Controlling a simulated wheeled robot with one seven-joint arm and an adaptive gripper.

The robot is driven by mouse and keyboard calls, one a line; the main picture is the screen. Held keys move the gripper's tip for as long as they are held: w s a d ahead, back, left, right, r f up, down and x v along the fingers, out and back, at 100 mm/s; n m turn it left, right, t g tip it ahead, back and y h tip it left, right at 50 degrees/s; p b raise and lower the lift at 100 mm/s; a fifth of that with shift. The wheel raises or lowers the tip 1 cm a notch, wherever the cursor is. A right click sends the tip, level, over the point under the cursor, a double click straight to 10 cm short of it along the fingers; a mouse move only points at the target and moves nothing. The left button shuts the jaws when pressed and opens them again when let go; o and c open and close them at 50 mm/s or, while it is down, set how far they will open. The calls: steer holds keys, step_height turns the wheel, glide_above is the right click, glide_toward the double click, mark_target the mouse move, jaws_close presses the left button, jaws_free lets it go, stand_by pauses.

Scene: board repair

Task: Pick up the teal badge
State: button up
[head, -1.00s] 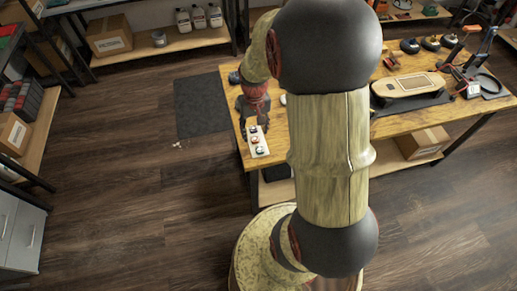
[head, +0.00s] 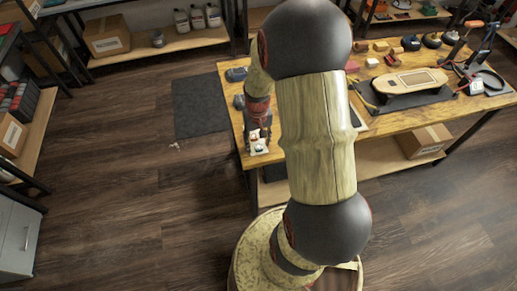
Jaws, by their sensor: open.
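A small white tray (head: 261,152) lies at the left front corner of the wooden table. A small round piece (head: 259,147) shows on it; its colour is too small to tell. I cannot pick out the teal badge, as my gripper covers most of the tray. My gripper (head: 258,136) points down over the tray and is open. Its fingers are too small and dark to show whether they touch anything.
The wooden table (head: 398,120) holds a skateboard deck (head: 412,80) on a dark stand at right. Several wheels and small blocks stand at the back. My arm hides the table's middle. A dark floor mat (head: 200,105) lies left of the table.

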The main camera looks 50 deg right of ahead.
mark_target(258, 144)
steer(key=shift+r, duration=0.1)
steer(key=shift+c, duration=0.5)
steer(key=c, duration=0.7)
steer(key=shift+r, duration=0.55)
step_height(258, 144, up, 2)
steer(key=shift+r+p, duration=0.15)
steer(key=shift+p, duration=0.5)
steer(key=shift+s+d+r+p, duration=0.4)
steer(key=shift+s+r+p, duration=1.1)
steer(key=shift+s+r, duration=0.8)
steer(key=shift+s+d+r+p, duration=0.35)
steer(key=shift+s+r+p, duration=1.2)
steer(key=shift+s+r, duration=0.75)
steer(key=shift+s+d+r+p, duration=0.4)
steer(key=shift+s+r+p, duration=1.1)
steer(key=shift+s+r, duration=0.75)
